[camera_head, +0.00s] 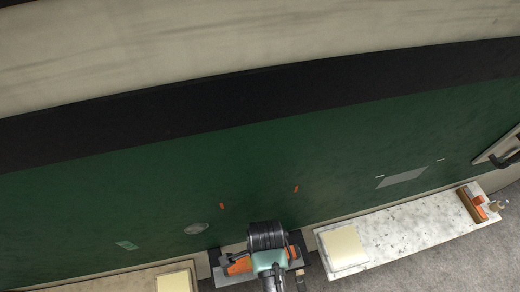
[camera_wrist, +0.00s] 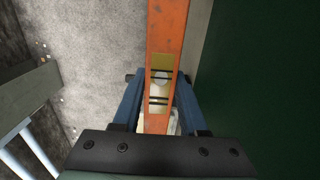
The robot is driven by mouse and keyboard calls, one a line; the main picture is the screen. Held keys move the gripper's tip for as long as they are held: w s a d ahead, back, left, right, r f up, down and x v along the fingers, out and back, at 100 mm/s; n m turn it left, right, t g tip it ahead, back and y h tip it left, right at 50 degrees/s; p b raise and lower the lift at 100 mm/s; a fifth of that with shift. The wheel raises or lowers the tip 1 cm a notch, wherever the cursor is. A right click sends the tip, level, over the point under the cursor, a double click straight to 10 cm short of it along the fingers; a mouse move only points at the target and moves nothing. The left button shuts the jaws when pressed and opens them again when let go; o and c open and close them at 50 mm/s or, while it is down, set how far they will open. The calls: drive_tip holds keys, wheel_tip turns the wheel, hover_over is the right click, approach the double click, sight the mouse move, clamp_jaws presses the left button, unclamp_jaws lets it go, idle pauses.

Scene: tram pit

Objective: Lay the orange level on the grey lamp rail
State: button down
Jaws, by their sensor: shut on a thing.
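The orange level (camera_wrist: 168,25) runs up through the wrist view and shows a yellow window with black lines. My gripper (camera_wrist: 157,78) is shut on it, with one blue finger on each side. In the head view my gripper (camera_head: 268,268) is at the lower middle, partly hidden by my wrist. The level's orange end (camera_head: 238,268) sticks out to its left. A dark grey ledge shows around and beneath them. I cannot tell for sure which part is the grey lamp rail, or whether the level touches anything below.
A green tram side (camera_head: 330,150) rises close behind. A pale speckled shelf (camera_head: 400,232) on the right carries a cream pad (camera_head: 343,247) and a brown and orange tool (camera_head: 472,205). Another cream pad (camera_head: 174,282) lies at lower left. A grey beam (camera_wrist: 28,97) stands left in the wrist view.

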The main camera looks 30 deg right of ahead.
drive_tip(key=shift+r, duration=0.1)
drive_tip(key=shift+w+f+b, duration=0.1)
drive_tip(key=shift+f+b, duration=2.5)
drive_tip(key=shift+f, duration=1.35)
drive_tip(key=shift+f+b, duration=0.35)
drive_tip(key=shift+f, duration=0.3)
drive_tip(key=shift+c, duration=1.8)
unclamp_jaws()
drive_tip(key=shift+r, duration=0.15)
wheel_tip(320, 180, up, 13)
drive_tip(key=shift+d+f+b, duration=0.15)
drive_tip(key=shift+b, duration=0.7)
